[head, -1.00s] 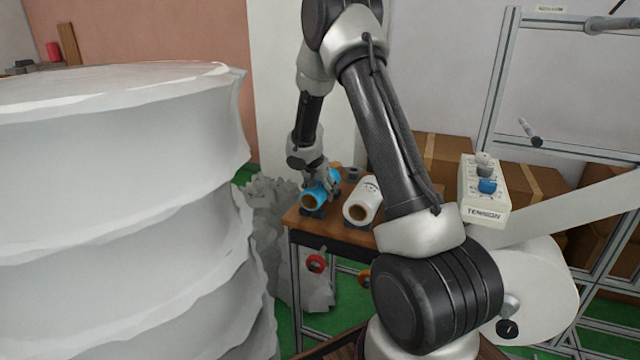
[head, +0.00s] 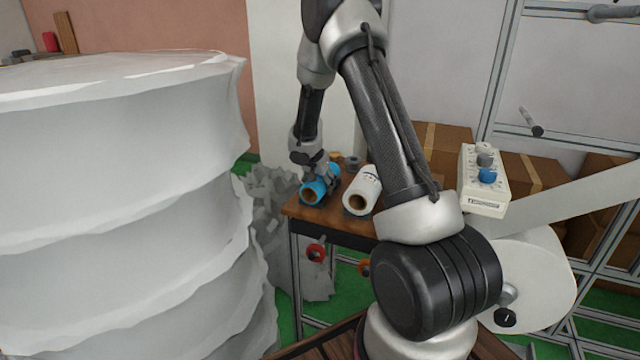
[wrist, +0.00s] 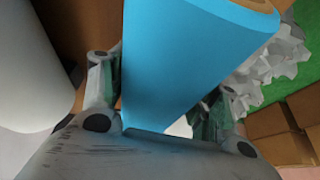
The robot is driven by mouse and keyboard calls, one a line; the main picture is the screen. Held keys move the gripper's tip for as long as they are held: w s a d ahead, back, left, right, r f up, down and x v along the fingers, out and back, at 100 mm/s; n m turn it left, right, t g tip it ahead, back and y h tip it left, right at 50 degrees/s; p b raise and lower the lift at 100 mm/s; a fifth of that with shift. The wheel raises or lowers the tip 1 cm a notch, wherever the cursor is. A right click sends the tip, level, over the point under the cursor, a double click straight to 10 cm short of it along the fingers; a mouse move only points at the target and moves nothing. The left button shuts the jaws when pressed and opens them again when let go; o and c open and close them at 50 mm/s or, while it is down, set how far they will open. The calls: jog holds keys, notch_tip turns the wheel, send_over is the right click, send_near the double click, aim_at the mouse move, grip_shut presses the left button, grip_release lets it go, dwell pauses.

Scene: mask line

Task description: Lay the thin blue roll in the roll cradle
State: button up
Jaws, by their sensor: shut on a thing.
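The blue roll (head: 318,190) is over the left part of the small wooden table, its brown hollow core facing me. In the wrist view the blue roll (wrist: 195,60) fills the space between the fingers. My gripper (head: 321,176) is shut on it from above; in the wrist view my gripper (wrist: 165,85) has one finger on each side of the roll. I cannot make out the roll cradle clearly; the roll and fingers hide what is beneath, so I cannot tell whether the roll touches a support.
A white roll (head: 366,184) lies on the table (head: 335,222), right of the blue roll. A large white stack (head: 120,190) blocks the left. A tension box (head: 484,180) and cardboard boxes stand right.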

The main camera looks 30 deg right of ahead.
jog(key=shift+f, duration=0.25)
jog(key=o, duration=1.1)
jog(key=shift+o, duration=0.2)
